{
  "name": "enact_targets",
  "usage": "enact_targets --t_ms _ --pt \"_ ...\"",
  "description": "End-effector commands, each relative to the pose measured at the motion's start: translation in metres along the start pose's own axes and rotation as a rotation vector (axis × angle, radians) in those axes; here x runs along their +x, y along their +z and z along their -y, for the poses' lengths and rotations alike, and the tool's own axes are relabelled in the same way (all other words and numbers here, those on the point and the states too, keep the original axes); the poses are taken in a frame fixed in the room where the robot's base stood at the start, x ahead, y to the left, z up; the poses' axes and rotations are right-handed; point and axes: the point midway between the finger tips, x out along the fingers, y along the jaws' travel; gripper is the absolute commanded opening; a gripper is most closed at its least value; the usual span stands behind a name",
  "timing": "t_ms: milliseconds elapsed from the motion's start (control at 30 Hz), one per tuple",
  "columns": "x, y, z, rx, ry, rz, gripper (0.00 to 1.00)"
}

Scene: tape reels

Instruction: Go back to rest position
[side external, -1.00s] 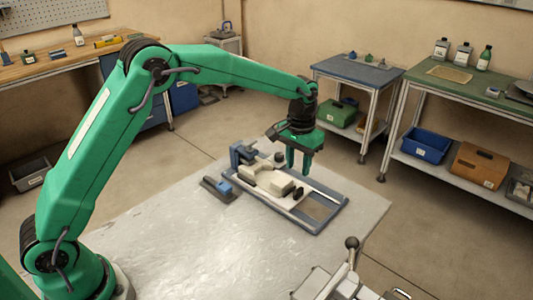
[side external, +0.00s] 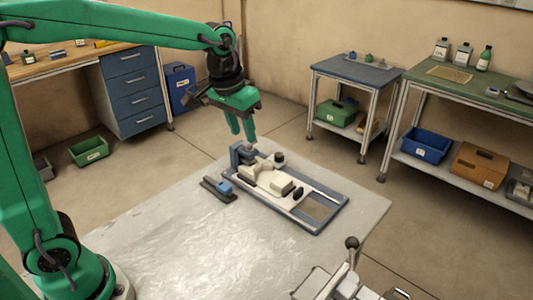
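My gripper (side external: 241,131) is green and points down, raised above the back left end of a blue-grey fixture (side external: 328,215). Its two fingers are apart, with a gap between them and nothing visible in it. The fixture lies on the work table and carries a pale plate with cream blocks (side external: 282,186) and small dark knobs. A blue clamp-like part (side external: 237,155) stands at its back left end. The fingertips appear clear of the fixture. I cannot make out a tape reel.
A small dark tool with a blue block (side external: 218,188) lies left of the fixture. A metal device with a ball-topped lever (side external: 351,243) stands at the front right. The table's silvery top (side external: 190,235) is mostly bare. Benches and a drawer cabinet (side external: 133,92) stand behind.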

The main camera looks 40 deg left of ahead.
Motion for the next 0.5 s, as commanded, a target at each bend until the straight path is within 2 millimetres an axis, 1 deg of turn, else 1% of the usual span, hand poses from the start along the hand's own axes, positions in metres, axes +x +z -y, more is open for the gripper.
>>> enact_targets --t_ms 33,200,500 --pt "-0.008 0.009 0.003 -0.001 0.000 -0.016 0.36" --pt "-0.025 0.037 0.013 0.001 0.000 -0.059 0.36" --pt "-0.044 0.091 0.027 0.006 -0.004 -0.135 0.36"
